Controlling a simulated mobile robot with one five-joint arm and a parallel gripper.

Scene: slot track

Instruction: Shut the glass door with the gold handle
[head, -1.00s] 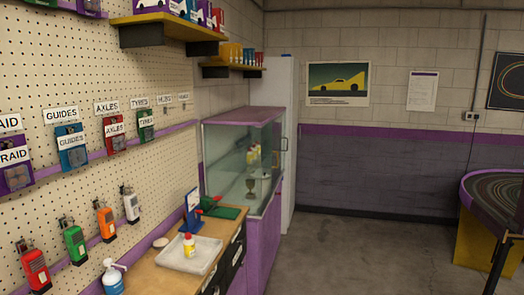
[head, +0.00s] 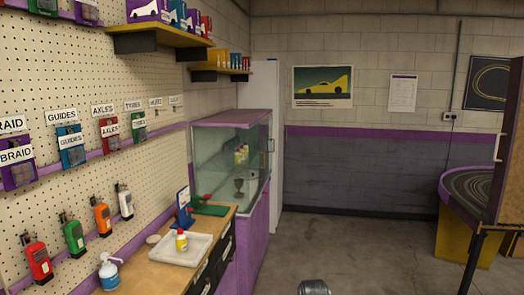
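A glass display case (head: 216,160) with a purple top stands at the end of the workbench, on a purple base. A small handle (head: 271,146) shows by its right edge, against the tall white cabinet; its colour and which door it belongs to are unclear. At the right edge a brown upright panel (head: 512,150) with a slim pale handle (head: 498,147) is cut off by the frame. I cannot tell whether it is a door of glass. A rounded grey part at the bottom edge may be mine. My gripper's fingers are not in view.
The workbench (head: 145,264) on the left carries a white tray (head: 172,262), a spray bottle (head: 109,272) and a green item. A slot track table (head: 450,225) stands at right. The grey floor (head: 370,255) between them is clear.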

